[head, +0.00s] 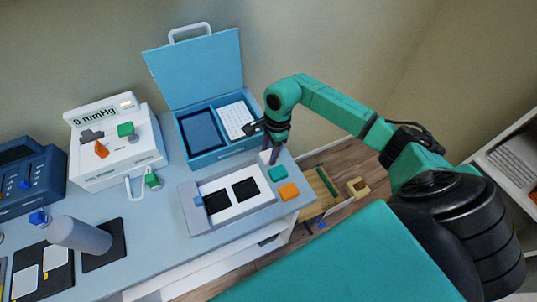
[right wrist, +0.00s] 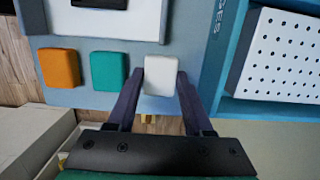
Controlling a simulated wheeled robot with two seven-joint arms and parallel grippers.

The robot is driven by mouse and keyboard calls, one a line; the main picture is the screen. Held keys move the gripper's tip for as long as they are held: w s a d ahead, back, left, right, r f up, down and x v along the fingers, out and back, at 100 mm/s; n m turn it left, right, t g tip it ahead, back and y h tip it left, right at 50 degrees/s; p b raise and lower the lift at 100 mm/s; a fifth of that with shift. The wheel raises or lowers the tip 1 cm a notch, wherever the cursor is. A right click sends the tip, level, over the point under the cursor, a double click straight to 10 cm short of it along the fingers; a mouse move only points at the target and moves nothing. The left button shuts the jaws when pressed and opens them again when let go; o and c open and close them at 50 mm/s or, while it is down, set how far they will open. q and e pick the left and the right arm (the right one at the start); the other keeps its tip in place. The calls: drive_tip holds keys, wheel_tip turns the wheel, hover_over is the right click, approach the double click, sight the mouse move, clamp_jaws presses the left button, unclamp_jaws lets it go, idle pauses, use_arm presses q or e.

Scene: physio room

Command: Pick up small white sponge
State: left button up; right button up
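The small white sponge (right wrist: 160,76) sits at the right end of a row of three blocks on the blue-grey counter. My right gripper (right wrist: 160,82) points down with one finger along each side of the sponge. Both fingers appear to touch it, so the gripper looks shut on it. The sponge seems to be still at counter level. My left gripper is not in view.
A teal block (head: 278,174) and an orange block (head: 289,191) lie beside the sponge. An open blue case (head: 205,157) stands behind. A grey-white tray (head: 190,221) with black pads lies to the left. A teal padded surface (head: 345,262) is in front.

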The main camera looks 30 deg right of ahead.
clamp_jaws()
drive_tip(key=shift+r, duration=0.15)
wheel_tip(320, 180, up, 10)
drive_tip(key=f+b, duration=0.1)
drive_tip(key=b, duration=0.2)
wheel_tip(320, 180, up, 11)
hover_over(269, 154)
drive_tip(key=shift+s, duration=0.15)
